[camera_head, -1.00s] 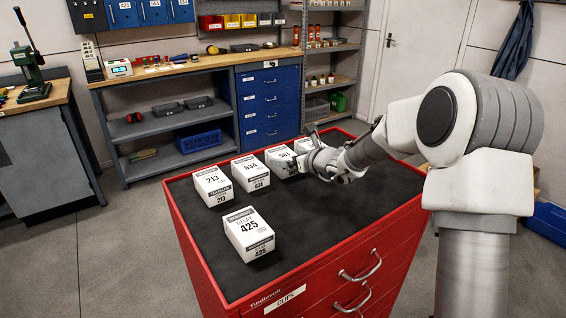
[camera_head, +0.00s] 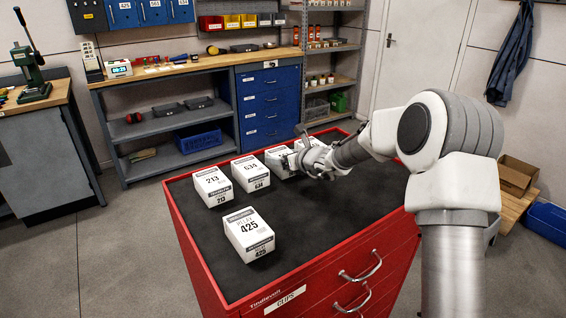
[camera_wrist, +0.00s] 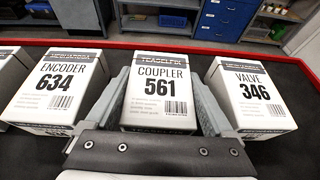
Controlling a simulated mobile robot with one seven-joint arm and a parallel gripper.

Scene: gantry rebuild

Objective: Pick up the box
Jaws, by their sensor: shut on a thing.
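The white box labelled COUPLER 561 (camera_wrist: 158,92) is upright in the middle of the wrist view. My gripper (camera_wrist: 160,78) has one finger along each side of it and is shut on it. In the head view the same box (camera_head: 277,160) shows only in part, with my gripper (camera_head: 292,163) over its right side. The ENCODER 634 box (camera_wrist: 60,88) stands just left of it and the VALVE 346 box (camera_wrist: 252,95) just right. I cannot tell any clear gap under the held box.
The boxes stand on the dark top of a red drawer cabinet (camera_head: 330,215). Box 634 (camera_head: 250,173), box 213 (camera_head: 212,187) and box 425 (camera_head: 248,236) are to the left and front. The right half of the top is clear. A workbench (camera_head: 190,68) stands behind.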

